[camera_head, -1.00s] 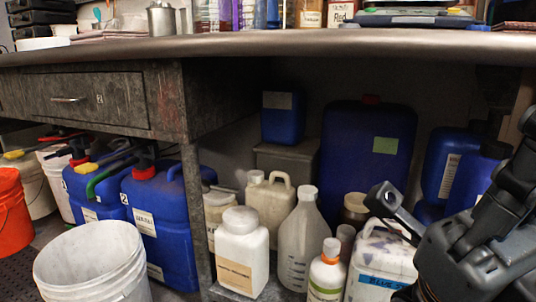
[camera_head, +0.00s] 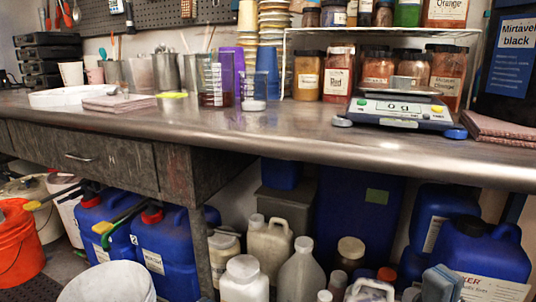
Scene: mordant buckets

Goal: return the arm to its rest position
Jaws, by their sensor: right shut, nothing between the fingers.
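Neither of my grippers can be made out in the head view. No part of my arms shows clearly over the bench or in front of the containers below it. The lower right, in front of the blue jerrycans, is clear of the dark arm. Where my right arm is now is hidden below or outside the frame.
The metal bench top (camera_head: 290,128) carries a scale (camera_head: 400,110), beakers, jars and a wire shelf (camera_head: 470,36). Below it stand blue jerrycans (camera_head: 168,255), pale bottles (camera_head: 301,272), a white bucket (camera_head: 108,284) and an orange bucket (camera_head: 16,245). A blue-grey block (camera_head: 440,283) is at the lower right.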

